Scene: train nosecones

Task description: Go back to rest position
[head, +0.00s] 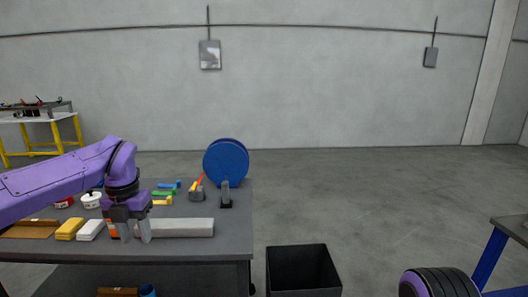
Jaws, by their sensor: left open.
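My left arm reaches in from the left over the dark grey table (230,240). Its gripper (135,232) points down above the near part of the tabletop. The two fingers are apart, and I see nothing held between them. The fingers overlap the left end of a long grey block (185,228) in the picture; I cannot tell whether they touch it. My right gripper is out of view; only a rounded purple and black part of my own body shows at the bottom right.
A blue disc (226,160) stands at the table's far right. Yellow (70,229) and white (90,230) blocks, a white tub (91,200) and coloured pieces lie around the gripper. A black bin (302,270) stands right of the table. The floor beyond is clear.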

